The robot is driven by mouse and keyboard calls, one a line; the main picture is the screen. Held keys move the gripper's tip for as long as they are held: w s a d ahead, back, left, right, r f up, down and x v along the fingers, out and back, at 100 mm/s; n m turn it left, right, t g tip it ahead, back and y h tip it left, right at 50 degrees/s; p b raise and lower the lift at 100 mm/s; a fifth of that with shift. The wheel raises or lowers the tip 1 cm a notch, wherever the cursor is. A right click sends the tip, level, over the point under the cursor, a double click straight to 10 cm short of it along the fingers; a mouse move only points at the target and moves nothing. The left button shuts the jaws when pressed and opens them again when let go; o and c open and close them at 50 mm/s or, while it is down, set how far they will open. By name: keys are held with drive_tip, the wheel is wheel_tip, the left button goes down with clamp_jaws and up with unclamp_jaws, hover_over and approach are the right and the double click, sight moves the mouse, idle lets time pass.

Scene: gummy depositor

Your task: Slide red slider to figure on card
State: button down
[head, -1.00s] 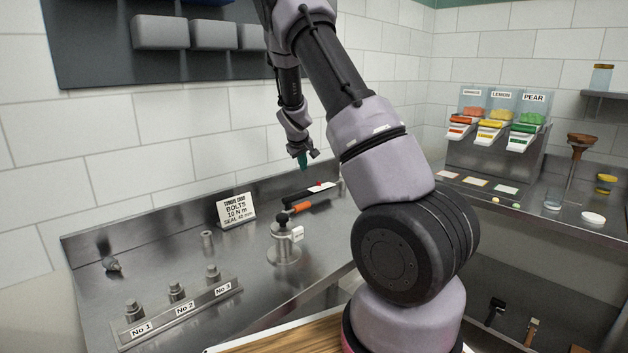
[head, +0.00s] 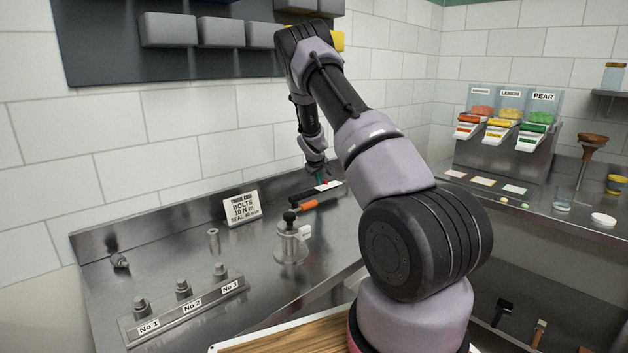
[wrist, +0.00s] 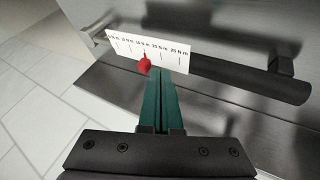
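The red slider (wrist: 145,63) sits at the lower edge of a white scale strip (wrist: 172,54) on a dark wrench bar, below the middle labels. Its figures run up to 25 N m at the right; the smaller ones are hard to read. My gripper (wrist: 160,76) has green fingers pressed together, with their tips just right of the slider; I cannot tell whether they touch it. The card (head: 241,208) stands on the bench and reads BOLTS 10 N m.
An orange-handled tool (head: 307,205) and a metal press-like fixture (head: 291,240) stand in front of the wrench. A rack of bolts (head: 184,307) labelled No 1 to No 3 is at the front left. The tiled wall rises close behind.

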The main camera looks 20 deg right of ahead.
sight(325, 186)
drive_tip(key=shift+w+d, duration=0.1)
drive_tip(key=shift+d, duration=0.25)
drive_tip(key=shift+w+d, duration=0.2)
drive_tip(key=shift+d, duration=0.4)
drive_tip(key=shift+w+d, duration=0.15)
drive_tip(key=shift+d, duration=0.45)
drive_tip(key=shift+a, duration=0.1)
